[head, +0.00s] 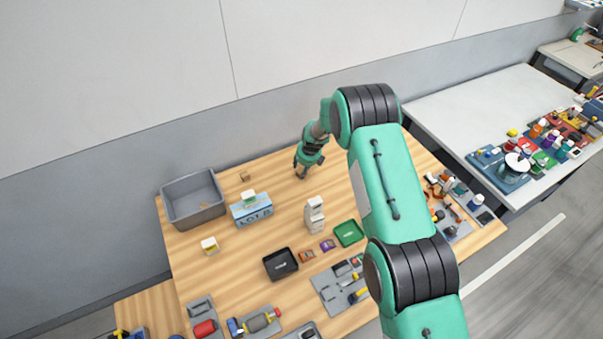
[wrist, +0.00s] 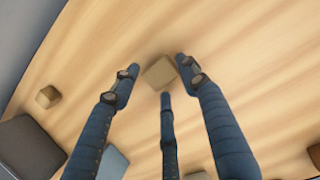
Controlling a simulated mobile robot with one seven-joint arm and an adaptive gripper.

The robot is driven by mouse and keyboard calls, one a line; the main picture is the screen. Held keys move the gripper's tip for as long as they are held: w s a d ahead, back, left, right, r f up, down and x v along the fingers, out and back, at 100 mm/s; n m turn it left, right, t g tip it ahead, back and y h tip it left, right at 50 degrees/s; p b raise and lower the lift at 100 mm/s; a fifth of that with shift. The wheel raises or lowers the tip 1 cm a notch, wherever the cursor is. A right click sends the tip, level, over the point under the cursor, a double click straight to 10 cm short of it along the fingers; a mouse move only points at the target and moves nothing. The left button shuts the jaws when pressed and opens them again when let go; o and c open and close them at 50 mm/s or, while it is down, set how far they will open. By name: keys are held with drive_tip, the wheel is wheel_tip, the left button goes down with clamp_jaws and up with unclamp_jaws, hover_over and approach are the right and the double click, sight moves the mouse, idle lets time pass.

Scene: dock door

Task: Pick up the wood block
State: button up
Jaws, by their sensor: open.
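A small tan wood block (wrist: 160,73) lies on the wooden table (wrist: 90,55) in the wrist view, framed by the fingertips of my gripper (wrist: 159,80). Two fingers stand to its left and right and a third is just below it in the picture. The gripper is open with nothing held. Contact with the block cannot be told. In the head view my gripper (head: 302,171) points down at the table's far side, and I cannot make out this block there. A second small wood block (head: 245,176) lies farther left, also visible in the wrist view (wrist: 47,96).
A grey bin (head: 193,199) stands at the back left, beside a blue box (head: 251,210) with a white and green item on top. White boxes (head: 315,216), a black tray (head: 280,264) and a green tray (head: 348,233) stand nearer. The wall runs behind the table.

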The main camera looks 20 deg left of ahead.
drive_tip(key=shift+w+a+f, duration=0.15)
drive_tip(key=shift+f, duration=0.5)
drive_tip(key=shift+c, duration=0.3)
drive_tip(key=c, duration=0.6)
